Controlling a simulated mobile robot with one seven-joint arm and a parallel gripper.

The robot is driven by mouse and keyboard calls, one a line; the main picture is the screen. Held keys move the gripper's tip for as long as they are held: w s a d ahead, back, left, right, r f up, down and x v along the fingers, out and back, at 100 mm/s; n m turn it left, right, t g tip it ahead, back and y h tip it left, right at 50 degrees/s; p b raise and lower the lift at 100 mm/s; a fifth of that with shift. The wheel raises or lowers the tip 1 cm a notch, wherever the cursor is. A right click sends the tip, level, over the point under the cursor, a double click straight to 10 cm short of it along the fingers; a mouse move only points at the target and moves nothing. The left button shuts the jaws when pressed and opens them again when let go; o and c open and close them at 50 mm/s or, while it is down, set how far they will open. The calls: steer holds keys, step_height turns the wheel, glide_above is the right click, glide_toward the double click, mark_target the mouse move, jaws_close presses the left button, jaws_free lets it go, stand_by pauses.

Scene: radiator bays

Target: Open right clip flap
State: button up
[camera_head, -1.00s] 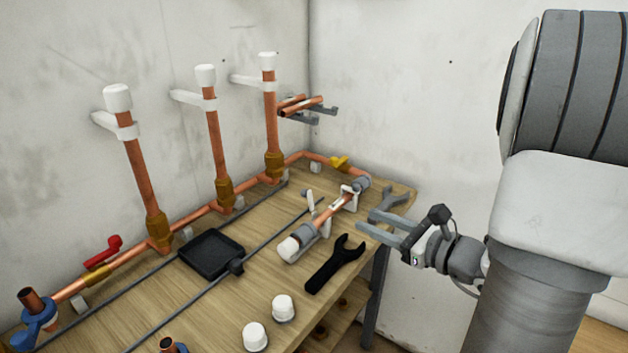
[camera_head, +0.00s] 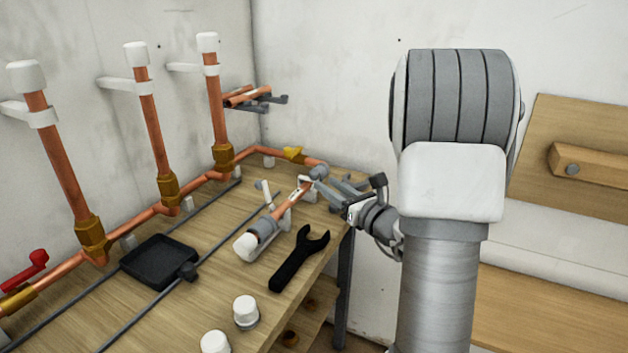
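A short copper pipe assembly (camera_head: 285,203) lies on the bench with grey fittings and a white cap at its near end. Two white clips hold it. The left clip's flap (camera_head: 266,192) stands up, open. The right clip (camera_head: 307,188) is near the far grey elbow, and its flap seems to lie over the pipe; it is small and partly hidden. My gripper (camera_head: 329,191) is just right of the right clip, fingers pointing left towards it. The fingers look apart and empty. I cannot tell whether they touch the clip.
A black wrench (camera_head: 299,260) lies in front of the pipe. A black tray (camera_head: 158,261) is to the left, and white caps (camera_head: 246,311) stand at the near edge. Capped vertical copper pipes (camera_head: 149,136) line the wall. The bench's right edge is under my gripper.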

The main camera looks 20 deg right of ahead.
mark_target(317, 178)
steer(key=w, duration=0.3)
steer(key=w+a+b, duration=0.1)
steer(key=w, duration=0.2)
steer(key=shift+w+a, duration=0.1)
steer(key=shift+w, duration=0.05)
jaws_close()
